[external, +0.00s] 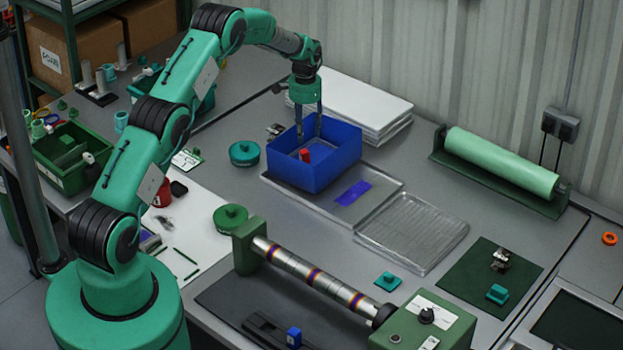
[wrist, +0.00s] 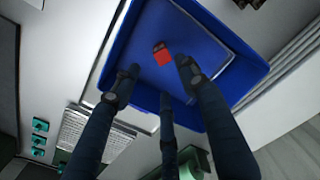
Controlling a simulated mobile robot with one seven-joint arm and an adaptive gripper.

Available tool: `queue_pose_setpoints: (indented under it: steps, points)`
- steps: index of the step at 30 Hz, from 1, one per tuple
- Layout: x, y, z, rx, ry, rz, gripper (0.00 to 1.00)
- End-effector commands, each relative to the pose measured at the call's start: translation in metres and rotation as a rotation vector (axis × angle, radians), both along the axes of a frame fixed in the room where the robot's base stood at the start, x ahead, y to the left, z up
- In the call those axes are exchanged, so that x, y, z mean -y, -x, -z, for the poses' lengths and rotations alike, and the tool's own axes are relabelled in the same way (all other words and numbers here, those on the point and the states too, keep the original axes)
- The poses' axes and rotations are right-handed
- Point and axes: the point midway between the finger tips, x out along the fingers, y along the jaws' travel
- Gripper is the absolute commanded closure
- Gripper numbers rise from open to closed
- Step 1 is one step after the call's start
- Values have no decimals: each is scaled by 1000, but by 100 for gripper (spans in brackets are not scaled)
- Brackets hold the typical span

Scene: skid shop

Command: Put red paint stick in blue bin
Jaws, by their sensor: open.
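The blue bin (external: 330,173) stands on a metal tray at the middle of the bench. A short red piece, which looks like the red paint stick (external: 304,156), is inside the bin. In the wrist view the red stick (wrist: 163,54) lies on the floor of the blue bin (wrist: 226,30), with a dark end. My gripper (external: 308,138) reaches down into the bin, fingers spread. In the wrist view its three dark fingers (wrist: 160,88) are apart, with nothing between them, and the stick is just beyond their tips.
A metal tray (external: 385,190) lies under the bin, with a wire-grid tray (external: 415,232) beside it. White sheets (external: 362,110) are stacked behind the bin. A teal round container (external: 244,153) stands left of it. A roller machine (external: 315,280) stands in front.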

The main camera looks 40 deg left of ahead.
Motion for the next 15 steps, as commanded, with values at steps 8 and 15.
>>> queue_pose_setpoints:
  steps: [8,15]
  points:
    - [0,0,0,0,0,0,57]
    - [3,1,-14,8,-1,-2,57]
